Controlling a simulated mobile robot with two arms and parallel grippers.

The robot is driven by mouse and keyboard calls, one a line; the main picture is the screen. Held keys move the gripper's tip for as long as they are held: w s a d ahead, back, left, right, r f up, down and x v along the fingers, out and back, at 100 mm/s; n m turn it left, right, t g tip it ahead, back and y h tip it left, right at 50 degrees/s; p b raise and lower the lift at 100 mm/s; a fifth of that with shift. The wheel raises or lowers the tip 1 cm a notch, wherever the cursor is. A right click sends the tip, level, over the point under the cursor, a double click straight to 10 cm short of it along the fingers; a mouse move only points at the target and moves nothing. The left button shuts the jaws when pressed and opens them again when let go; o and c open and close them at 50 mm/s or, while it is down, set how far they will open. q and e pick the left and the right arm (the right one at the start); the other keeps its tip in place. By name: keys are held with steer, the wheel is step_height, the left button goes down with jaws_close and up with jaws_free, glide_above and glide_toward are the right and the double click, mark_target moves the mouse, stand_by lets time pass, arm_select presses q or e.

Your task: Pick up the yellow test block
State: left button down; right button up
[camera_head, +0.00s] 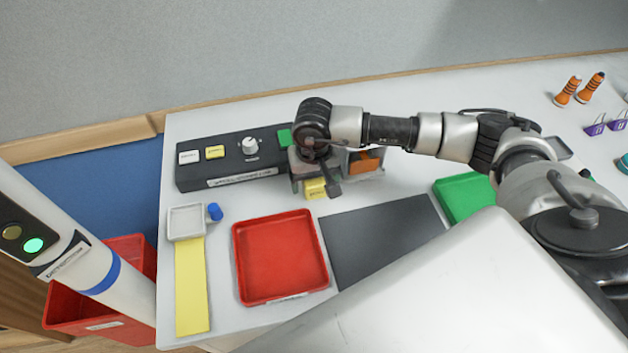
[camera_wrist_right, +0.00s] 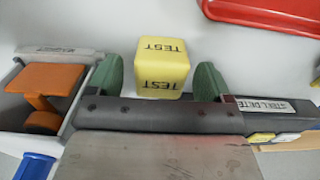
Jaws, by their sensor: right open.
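The yellow test block (camera_head: 315,189) sits on the white table just in front of the black control box. In the right wrist view the block (camera_wrist_right: 161,50) shows TEST on two faces. My right gripper (camera_head: 314,178) is above it, pointing down. In the wrist view its two green fingertips (camera_wrist_right: 158,80) are apart, one on each side of the block. The gripper hides part of the block in the head view. My left gripper is not in view.
The black control box (camera_head: 222,172) is behind and left of the gripper. A grey holder with an orange piece (camera_head: 365,160) is close on the right. A red tray (camera_head: 280,260), dark mat (camera_head: 380,238) and green tray (camera_head: 465,197) lie nearer.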

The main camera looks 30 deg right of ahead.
steer(key=c, duration=1.1)
steer(key=shift+o, duration=0.2)
steer(key=shift+r, duration=0.1)
